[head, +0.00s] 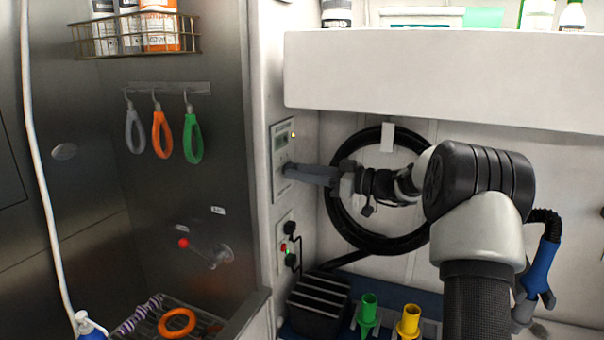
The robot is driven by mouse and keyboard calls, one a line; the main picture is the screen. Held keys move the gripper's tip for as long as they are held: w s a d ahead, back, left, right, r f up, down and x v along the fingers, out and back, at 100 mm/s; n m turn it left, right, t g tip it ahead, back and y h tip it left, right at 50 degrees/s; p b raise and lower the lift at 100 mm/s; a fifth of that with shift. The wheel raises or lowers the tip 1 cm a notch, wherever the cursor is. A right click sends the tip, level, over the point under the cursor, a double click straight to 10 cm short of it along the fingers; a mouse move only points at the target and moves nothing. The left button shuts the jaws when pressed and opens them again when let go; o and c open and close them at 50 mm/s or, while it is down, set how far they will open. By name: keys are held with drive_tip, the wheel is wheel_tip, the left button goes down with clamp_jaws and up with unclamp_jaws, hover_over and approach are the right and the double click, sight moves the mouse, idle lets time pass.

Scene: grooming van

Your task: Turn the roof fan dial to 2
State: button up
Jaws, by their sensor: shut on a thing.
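The dial's pointer and number marks cannot be read from here.
Below the panel is a socket plate (285,246) with black plugs and cords. A black coiled hose (345,215) hangs behind my arm. A white overhead cabinet (440,80) is above it. A steel tub wall (90,180) with hanging loops is at left.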

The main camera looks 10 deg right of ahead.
drive_tip(key=shift+f, duration=0.1)
drive_tip(key=m+b, duration=0.2)
drive_tip(key=m, duration=1.7)
drive_tip(key=shift+m, duration=0.5)
drive_tip(key=o, duration=1)
drive_tip(key=shift+o, duration=0.2)
